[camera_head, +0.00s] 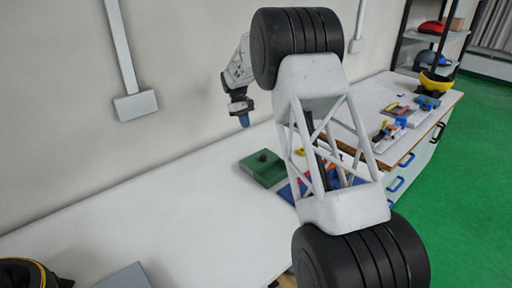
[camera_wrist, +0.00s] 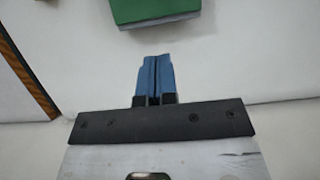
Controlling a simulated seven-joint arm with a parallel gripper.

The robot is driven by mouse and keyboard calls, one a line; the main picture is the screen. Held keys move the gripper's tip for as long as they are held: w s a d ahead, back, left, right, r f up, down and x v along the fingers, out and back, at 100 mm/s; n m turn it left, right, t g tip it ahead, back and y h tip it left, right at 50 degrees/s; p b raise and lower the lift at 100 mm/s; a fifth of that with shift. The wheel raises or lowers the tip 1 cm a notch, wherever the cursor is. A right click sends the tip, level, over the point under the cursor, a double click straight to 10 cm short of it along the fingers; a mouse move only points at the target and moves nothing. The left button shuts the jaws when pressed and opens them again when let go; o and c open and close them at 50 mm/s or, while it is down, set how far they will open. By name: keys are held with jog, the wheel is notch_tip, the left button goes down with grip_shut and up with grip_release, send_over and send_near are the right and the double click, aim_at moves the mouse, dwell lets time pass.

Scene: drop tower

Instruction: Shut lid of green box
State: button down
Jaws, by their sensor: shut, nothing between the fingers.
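The green box (camera_head: 263,168) sits on the white table, with a dark knob on its top face. Whether its lid is open or shut is hard to tell at this size. In the wrist view a green block-like part of it (camera_wrist: 155,8) shows at the top edge, cut off by the frame. My gripper (camera_head: 244,121) is above the table, up and to the left of the green box, near the wall. Its blue fingers (camera_wrist: 155,62) are together with nothing between them, apart from the box.
My arm hides part of the table right of the box, where blue, red and yellow parts (camera_head: 290,192) show. Coloured tools (camera_head: 390,129) lie farther right.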

jog(key=shift+f, duration=0.1)
send_near(260, 160)
jog(key=f, duration=0.1)
jog(key=w+a+f, duration=0.1)
jog(key=f, duration=0.1)
jog(key=w+f, duration=0.1)
jog(key=shift+a+f, duration=0.15)
jog(key=shift+a, duration=0.15)
jog(key=shift+s+d+f, duration=0.1)
jog(key=shift+s+d, duration=0.6)
jog(key=shift+d, duration=0.05)
jog(key=shift+s+d, duration=0.7)
jog(key=shift+s+d, duration=3.3)
jog(key=shift+s, duration=0.05)
